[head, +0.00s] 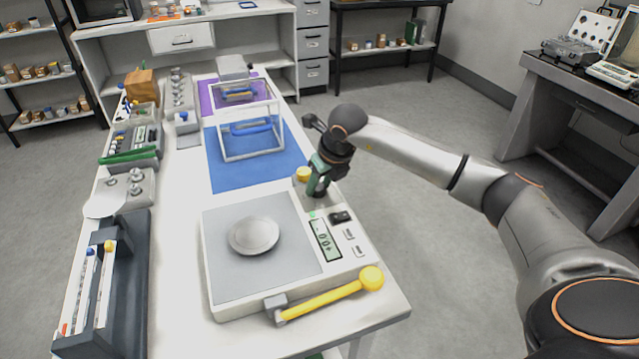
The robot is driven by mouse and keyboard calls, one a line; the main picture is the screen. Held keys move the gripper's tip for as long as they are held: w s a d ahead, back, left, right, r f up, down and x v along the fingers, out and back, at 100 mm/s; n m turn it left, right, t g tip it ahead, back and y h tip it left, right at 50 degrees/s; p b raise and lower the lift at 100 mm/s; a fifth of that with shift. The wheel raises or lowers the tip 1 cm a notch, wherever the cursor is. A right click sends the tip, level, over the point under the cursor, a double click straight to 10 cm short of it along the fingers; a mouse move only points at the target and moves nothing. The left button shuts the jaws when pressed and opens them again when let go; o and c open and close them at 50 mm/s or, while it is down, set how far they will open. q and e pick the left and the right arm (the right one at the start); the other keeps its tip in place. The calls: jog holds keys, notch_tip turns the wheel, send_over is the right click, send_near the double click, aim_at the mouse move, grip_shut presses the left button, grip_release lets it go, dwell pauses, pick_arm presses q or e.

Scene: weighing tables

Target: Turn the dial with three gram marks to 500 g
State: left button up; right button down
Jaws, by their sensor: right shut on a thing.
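The white balance (262,297) with a round metal pan (254,236) stands at the near end of the table. My right gripper (318,192) points down at the balance's back right corner and is shut on the dial there. The fingers hide nearly all of the dial, and its gram marks and setting cannot be read. My left gripper is not in view.
A yellow knob (303,174) is close beside my right gripper. A yellow-handled lever (325,299) lies along the balance's front. A clear-walled case (251,151) stands on a blue mat (226,180) behind. A dark rack (128,295) is on the left.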

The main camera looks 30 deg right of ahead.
jog(key=shift+c, duration=2.3)
grip_release()
jog(key=v, duration=1.2)
jog(key=shift+s+r, duration=0.2)
jog(key=shift+r, duration=0.05)
